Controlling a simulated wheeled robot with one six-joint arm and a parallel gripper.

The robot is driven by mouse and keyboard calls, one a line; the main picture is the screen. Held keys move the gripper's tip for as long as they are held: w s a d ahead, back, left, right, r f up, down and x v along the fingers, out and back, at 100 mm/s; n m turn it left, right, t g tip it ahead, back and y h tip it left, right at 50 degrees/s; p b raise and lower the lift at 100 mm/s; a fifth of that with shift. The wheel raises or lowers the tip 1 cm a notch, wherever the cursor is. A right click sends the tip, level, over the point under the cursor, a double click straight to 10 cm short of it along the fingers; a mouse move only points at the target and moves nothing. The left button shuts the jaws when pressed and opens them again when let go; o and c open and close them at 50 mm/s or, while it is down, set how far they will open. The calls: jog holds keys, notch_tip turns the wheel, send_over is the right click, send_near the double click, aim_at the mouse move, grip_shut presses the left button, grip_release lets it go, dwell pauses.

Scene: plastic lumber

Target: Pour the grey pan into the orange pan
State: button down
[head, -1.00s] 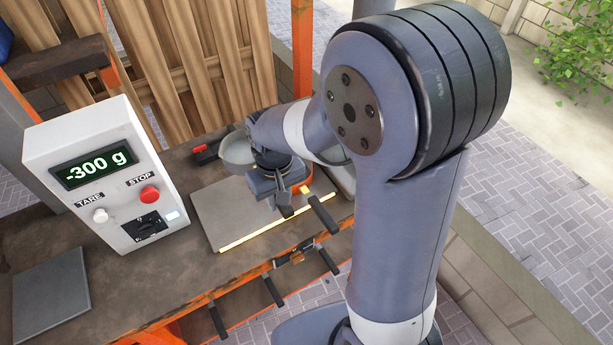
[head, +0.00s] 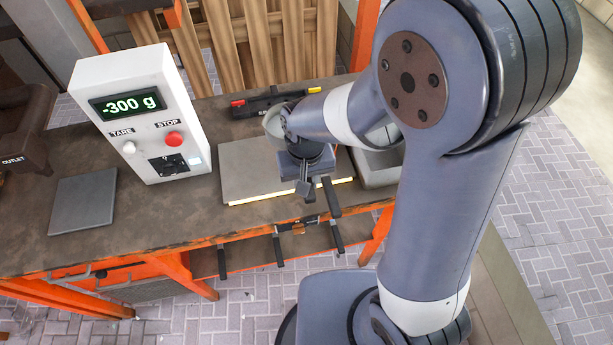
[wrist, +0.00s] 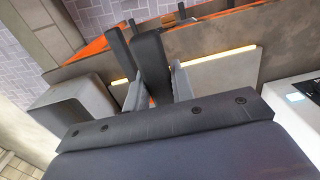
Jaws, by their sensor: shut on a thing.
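My gripper (head: 306,185) is over the bench by the front of the scale plate (head: 240,180). In the wrist view its fingers (wrist: 157,88) are shut on a dark handle (wrist: 152,62), which appears to be the grey pan's. A small part of the grey pan (head: 276,120) shows beyond my wrist; the arm hides the rest, and its tilt and contents cannot be judged. The orange pan's body is hidden in the head view behind my gripper. Its dark handle (head: 332,197) sticks out toward the front, just right of my gripper; it also shows in the wrist view (wrist: 119,50).
The white scale box (head: 140,110) reads -300 g. A grey tray (head: 378,172) stands right of the plate. A dark tool with red and yellow ends (head: 262,104) lies behind. A slate square (head: 83,205) lies left. Several black handles hang at the bench front.

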jog(key=shift+f+g+y+b, duration=0.3)
jog(key=shift+f+y+b, duration=0.55)
jog(key=shift+f+y, duration=0.2)
jog(key=shift+w+d+r+y+b, duration=0.15)
jog(key=shift+r+y+b, duration=0.2)
jog(key=shift+y+b, duration=0.8)
jog(key=shift+d+r+g+b, duration=0.1)
jog(key=shift+d+g+b, duration=0.05)
jog(key=shift+g+b, duration=0.3)
jog(key=w+d+r+g+y+b, duration=0.1)
jog(key=d+g+y+b, duration=0.2)
jog(key=d+y+b, duration=0.3)
jog(key=shift+w+r+y+b, duration=0.35)
jog(key=shift+y+b, duration=1.8)
jog(key=shift+y, duration=1.35)
jog(key=shift+r+g, duration=0.1)
jog(key=shift+g, duration=0.15)
dwell(1.0)
